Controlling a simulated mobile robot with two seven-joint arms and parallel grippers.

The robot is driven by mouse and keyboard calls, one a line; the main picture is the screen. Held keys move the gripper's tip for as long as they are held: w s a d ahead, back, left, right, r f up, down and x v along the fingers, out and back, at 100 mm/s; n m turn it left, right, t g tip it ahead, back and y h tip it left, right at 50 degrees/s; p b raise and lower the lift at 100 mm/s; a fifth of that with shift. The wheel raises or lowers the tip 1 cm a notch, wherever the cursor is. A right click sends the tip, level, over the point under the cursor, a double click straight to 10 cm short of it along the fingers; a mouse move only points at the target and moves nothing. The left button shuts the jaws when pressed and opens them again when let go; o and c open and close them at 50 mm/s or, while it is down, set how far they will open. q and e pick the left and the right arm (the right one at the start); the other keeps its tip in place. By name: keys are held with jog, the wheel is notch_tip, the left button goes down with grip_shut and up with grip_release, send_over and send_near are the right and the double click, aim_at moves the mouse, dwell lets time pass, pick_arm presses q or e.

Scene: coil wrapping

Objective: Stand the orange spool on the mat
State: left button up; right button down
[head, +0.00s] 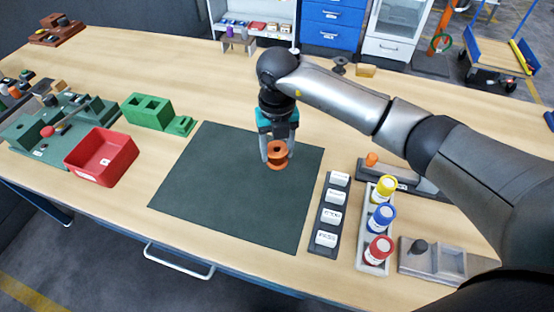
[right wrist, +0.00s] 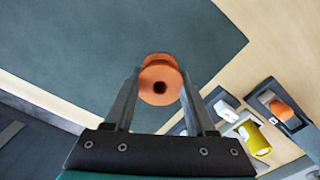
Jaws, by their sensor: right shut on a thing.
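The orange spool (head: 277,156) is between the fingertips of my right gripper (head: 278,148), which is shut on it. In the head view the spool is upright, with its flanges at top and bottom, over the upper right part of the dark green mat (head: 225,205). I cannot tell whether its lower flange touches the mat. In the right wrist view the spool (right wrist: 160,82) shows its holed end face between the two fingers, with the mat (right wrist: 60,50) behind it. My left gripper is not in view.
A red bin (head: 101,158) and green blocks (head: 147,111) lie left of the mat. Right of it are a dark strip of white labelled blocks (head: 331,213) and a rack with yellow, blue and red-capped bottles (head: 379,222). The rest of the mat is clear.

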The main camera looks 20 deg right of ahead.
jog(key=shift+f, duration=2)
jog(key=shift+b, duration=0.3)
jog(key=shift+c, duration=1.1)
grip_release()
jog(key=shift+f, duration=0.1)
notch_tip(320, 180, up, 12)
jog(key=shift+p, duration=0.45)
